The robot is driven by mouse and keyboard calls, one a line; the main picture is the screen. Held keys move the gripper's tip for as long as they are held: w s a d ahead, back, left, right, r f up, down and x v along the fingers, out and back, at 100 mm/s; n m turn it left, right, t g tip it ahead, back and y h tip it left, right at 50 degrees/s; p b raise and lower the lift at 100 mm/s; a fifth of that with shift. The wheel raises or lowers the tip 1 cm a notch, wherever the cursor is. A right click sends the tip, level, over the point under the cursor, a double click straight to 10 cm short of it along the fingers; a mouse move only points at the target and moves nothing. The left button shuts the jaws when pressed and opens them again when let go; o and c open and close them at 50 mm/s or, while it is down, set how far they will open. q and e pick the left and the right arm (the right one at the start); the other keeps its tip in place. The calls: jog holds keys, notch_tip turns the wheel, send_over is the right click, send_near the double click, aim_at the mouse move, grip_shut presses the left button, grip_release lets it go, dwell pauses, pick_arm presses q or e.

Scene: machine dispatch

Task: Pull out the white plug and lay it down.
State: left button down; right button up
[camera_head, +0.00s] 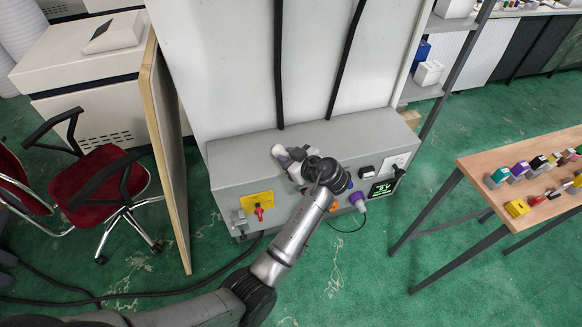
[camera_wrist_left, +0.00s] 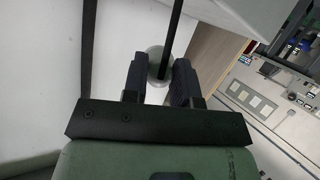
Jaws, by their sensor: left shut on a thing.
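A grey control box (camera_head: 240,160) stands against a large white cabinet. My left gripper (camera_head: 287,158) is over the box's top, left of its middle, at the end of my arm. It is shut on a pale round piece, which I take to be the white plug (camera_head: 279,150). In the left wrist view my left gripper (camera_wrist_left: 159,78) has its two dark fingers on either side of the white plug (camera_wrist_left: 153,63). A black strip crosses in front of or behind it. My right gripper is not in view.
A wooden table (camera_head: 485,165) with small coloured blocks stands at right. A wooden panel (camera_head: 165,150) and red chair (camera_head: 95,180) are at left.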

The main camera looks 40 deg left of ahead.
pick_arm(q)
jog(key=w+a+b, duration=0.1)
jog(key=w+a, duration=0.1)
jog(key=shift+a+f+b, duration=0.2)
jog(key=shift+a+b, duration=0.15)
jog(key=shift+w+a+f+b, duration=0.15)
jog(key=shift+f+b, duration=0.5)
jog(key=shift+f, duration=0.1)
jog(key=shift+f+b, duration=0.6)
jog(key=shift+f, duration=0.45)
jog(key=shift+f+b, duration=0.35)
jog(key=shift+b, duration=0.15)
jog(key=shift+f, duration=0.25)
